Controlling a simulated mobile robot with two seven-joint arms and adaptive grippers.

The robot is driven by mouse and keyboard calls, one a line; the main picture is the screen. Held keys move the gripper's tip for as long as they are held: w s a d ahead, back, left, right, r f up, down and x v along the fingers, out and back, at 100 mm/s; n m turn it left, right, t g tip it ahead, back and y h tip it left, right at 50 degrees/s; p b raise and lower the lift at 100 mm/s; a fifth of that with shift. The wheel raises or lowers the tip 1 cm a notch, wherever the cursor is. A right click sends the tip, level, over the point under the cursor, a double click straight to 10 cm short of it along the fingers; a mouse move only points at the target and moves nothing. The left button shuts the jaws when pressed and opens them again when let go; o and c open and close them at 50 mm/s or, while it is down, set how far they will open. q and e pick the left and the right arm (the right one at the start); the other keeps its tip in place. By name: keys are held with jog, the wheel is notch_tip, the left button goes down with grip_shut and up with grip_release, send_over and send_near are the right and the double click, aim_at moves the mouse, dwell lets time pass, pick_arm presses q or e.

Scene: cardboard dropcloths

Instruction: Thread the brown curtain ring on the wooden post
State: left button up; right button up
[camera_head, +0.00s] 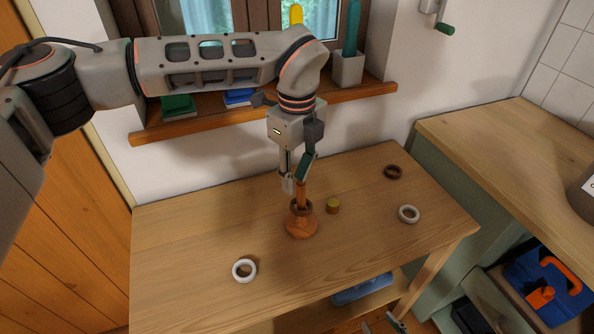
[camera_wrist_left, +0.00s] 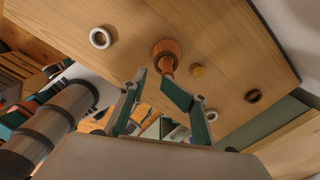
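The wooden post (camera_head: 302,190) stands upright on a round orange-brown base (camera_head: 301,227) on the table; the base also shows in the left wrist view (camera_wrist_left: 167,47). A brown ring-like band (camera_head: 299,209) sits around the post, low, just above the base. A separate dark brown ring (camera_head: 393,172) lies flat at the back right, also in the left wrist view (camera_wrist_left: 253,96). My left gripper (camera_head: 297,184) is over the post top, its green-padded fingers apart (camera_wrist_left: 155,82) and empty. My right gripper (camera_head: 383,325) shows only at the bottom edge, low, its tips apart.
White rings lie at the front left (camera_head: 235,272) and right (camera_head: 409,222) of the table (camera_head: 190,235). A small yellow-topped cylinder (camera_head: 333,206) stands close right of the post. A windowsill (camera_head: 345,95) with objects is behind; a counter (camera_head: 500,140) is at right.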

pick_arm(q)
jog(key=shift+f, duration=0.25)
jog(key=shift+r, duration=0.1)
notch_tip(320, 180, up, 12)
dwell(0.5)
dwell(0.5)
